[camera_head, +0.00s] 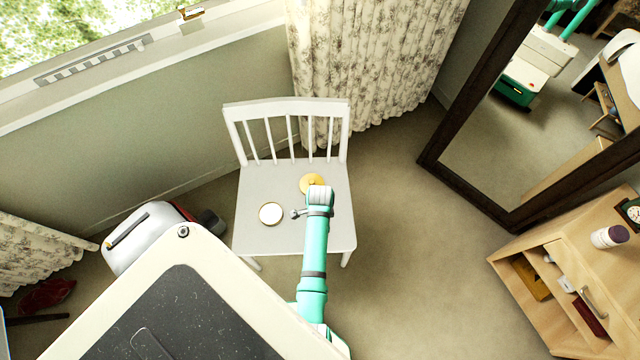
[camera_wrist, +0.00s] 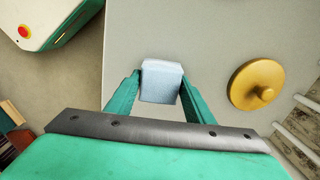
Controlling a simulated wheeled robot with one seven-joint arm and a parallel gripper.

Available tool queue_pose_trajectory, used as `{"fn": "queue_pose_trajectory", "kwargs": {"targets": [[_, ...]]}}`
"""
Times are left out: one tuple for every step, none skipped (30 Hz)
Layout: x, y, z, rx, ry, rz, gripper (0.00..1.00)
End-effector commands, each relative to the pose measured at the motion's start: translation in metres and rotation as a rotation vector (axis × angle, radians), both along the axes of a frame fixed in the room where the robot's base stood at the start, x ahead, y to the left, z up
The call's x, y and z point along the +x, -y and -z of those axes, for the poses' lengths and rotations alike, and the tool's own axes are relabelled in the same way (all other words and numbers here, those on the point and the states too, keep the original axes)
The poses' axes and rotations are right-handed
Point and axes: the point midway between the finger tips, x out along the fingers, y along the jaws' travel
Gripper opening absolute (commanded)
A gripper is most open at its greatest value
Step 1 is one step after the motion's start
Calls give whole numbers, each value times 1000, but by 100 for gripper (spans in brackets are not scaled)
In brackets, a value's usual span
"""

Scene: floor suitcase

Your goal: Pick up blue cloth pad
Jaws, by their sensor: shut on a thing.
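The blue cloth pad (camera_wrist: 161,82) is a small pale blue block between the fingertips of my gripper (camera_wrist: 160,90) in the wrist view. My gripper is shut on it, with a green finger on each side. Behind the pad is the white chair seat (camera_head: 247,200), which also fills the middle of the wrist view (camera_wrist: 200,40). In the head view, my arm hides the pad and the fingers. I cannot tell whether the pad touches the seat.
A gold knobbed lid (camera_head: 311,183) and a round, pale-topped container (camera_head: 270,214) sit on the seat. The chair's slatted back (camera_head: 287,105) rises behind. A suitcase (camera_head: 147,235) stands left, a mirror (camera_head: 520,110) and wooden cabinet (camera_head: 560,245) right. Carpet between chair and cabinet is clear.

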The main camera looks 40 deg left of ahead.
Motion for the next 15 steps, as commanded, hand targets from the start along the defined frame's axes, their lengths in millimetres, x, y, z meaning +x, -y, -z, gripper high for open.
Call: {"fn": "queue_pose_trajectory", "kwargs": {"targets": [[0,0,0,0,0,0,26],[0,0,0,0,0,1,26],[0,0,-1,0,0,1,26],[0,0,-1,0,0,1,26],[0,0,-2,1,1,1,26],[1,0,-4,1,1,1,26],[1,0,-5,1,1,1,26],[1,0,-7,1,1,1,26],[1,0,-11,1,1,1,26],[1,0,-14,1,1,1,26],[1,0,-18,2,3,1,26],[1,0,-24,2,3,1,26],[1,0,-30,2,3,2,26],[-2,1,-35,1,1,2,26],[-8,4,-41,1,1,1,26]]}}
